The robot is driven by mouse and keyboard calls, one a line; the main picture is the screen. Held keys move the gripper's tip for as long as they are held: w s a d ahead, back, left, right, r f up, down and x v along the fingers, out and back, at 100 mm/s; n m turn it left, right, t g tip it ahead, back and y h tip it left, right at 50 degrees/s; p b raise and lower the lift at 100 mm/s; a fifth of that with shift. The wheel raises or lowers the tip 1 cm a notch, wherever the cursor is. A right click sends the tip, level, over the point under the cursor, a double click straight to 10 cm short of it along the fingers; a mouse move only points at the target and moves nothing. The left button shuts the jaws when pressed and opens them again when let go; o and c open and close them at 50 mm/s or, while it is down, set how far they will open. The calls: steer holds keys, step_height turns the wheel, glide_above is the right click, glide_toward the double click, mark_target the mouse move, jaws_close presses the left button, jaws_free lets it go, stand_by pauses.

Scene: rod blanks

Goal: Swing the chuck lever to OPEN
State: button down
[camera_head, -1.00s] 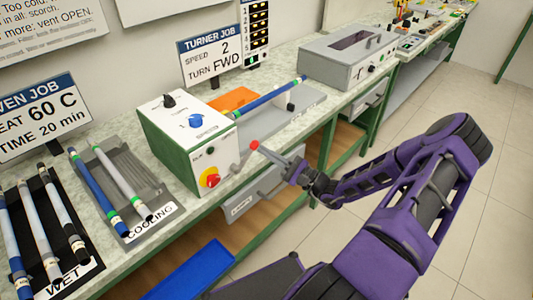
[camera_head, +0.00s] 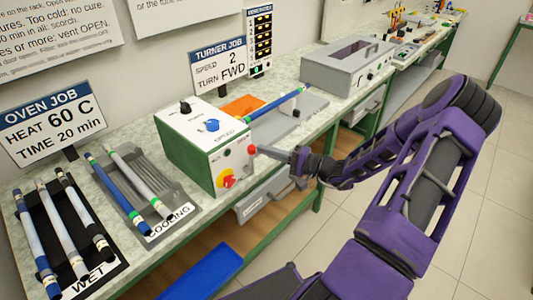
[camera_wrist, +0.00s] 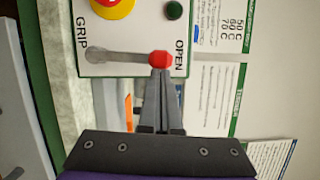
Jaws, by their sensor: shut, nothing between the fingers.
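The turner (camera_head: 200,160) is a white and green box on the bench. Its chuck lever (camera_wrist: 122,57) is a grey bar with a red ball knob (camera_wrist: 160,59). In the wrist view the bar runs across the panel, its knob beside the OPEN label (camera_wrist: 180,54) and its other end by the GRIP label (camera_wrist: 82,35). The knob also shows in the head view (camera_head: 251,149). My gripper (camera_wrist: 161,74) is shut and empty, its fingertips right at the knob; I cannot tell whether they touch it. It also shows in the head view (camera_head: 259,150).
A red and yellow button (camera_head: 228,180) is on the turner's front. A blue rod (camera_head: 272,104) lies behind the lever. The cooling rack (camera_head: 150,190) and wet rack (camera_head: 85,262) stand left, and a grey oven-like box (camera_head: 347,65) back right. Open floor lies right.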

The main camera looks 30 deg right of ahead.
steer(key=shift+s+a+r, duration=0.1)
steer(key=shift+a+r, duration=0.05)
steer(key=shift+a, duration=0.2)
stand_by(0.4)
steer(key=w+d+b+v, duration=0.1)
steer(key=d+v, duration=0.1)
steer(key=v, duration=1.1)
steer(key=shift+w+d, duration=0.15)
steer(key=shift+w, duration=0.3)
steer(key=shift+r, duration=0.15)
